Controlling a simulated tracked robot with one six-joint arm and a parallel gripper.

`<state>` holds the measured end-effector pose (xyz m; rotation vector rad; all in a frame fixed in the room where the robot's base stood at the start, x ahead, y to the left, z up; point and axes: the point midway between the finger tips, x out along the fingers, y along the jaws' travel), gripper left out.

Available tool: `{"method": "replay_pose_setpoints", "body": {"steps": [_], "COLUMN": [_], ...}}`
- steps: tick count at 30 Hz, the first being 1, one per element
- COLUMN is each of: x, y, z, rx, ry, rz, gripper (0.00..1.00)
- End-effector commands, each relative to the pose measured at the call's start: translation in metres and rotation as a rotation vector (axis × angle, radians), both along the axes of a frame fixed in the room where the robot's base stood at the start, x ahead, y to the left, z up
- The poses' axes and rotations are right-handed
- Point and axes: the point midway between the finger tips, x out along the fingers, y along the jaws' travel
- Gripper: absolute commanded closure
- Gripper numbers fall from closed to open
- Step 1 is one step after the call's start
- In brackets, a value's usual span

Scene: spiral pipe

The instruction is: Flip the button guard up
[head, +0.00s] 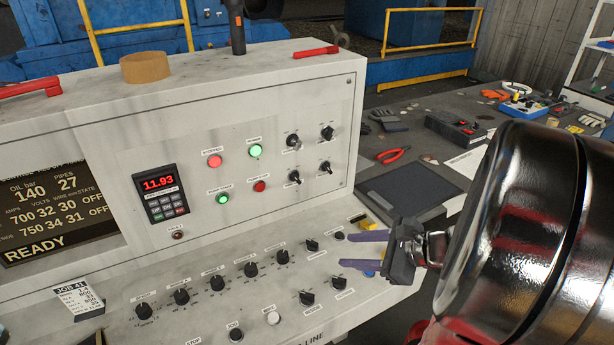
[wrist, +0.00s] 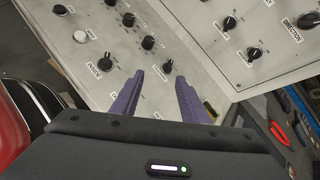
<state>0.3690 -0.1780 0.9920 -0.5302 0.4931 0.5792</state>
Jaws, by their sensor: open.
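My gripper (head: 347,250) is open and empty, with two purple fingers over the right end of the grey console's sloping panel. The fingers also show in the wrist view (wrist: 160,78), spread apart above knobs. A small yellow and black piece (head: 361,220) sits at the panel's right edge, just beyond the upper finger; it may be the button guard, but I cannot tell its position. A yellow-edged piece (wrist: 211,108) also shows beside the right finger in the wrist view, partly hidden. A small blue spot (head: 369,274) shows by the lower finger.
Black knobs (head: 251,270) line the panel, with several (head: 307,298) close to the fingers. The upright panel with a red display (head: 158,183) rises behind. A dark workbench (head: 400,190) with red pliers (head: 393,155) lies to the right. Space above the sloping panel is clear.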

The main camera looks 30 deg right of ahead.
Motion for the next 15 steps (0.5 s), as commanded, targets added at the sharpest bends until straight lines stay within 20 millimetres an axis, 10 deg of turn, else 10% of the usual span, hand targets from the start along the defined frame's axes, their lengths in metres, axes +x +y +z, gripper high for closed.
{"method": "replay_pose_setpoints", "body": {"steps": [9,15], "x": [-0.022,-0.036], "y": [-0.110,-0.143], "z": [-0.017,-0.023], "rx": [0.314,0.399], "ry": [-0.076,-0.112], "rz": [-0.488,-0.629], "gripper": [0.59,0.59]}}
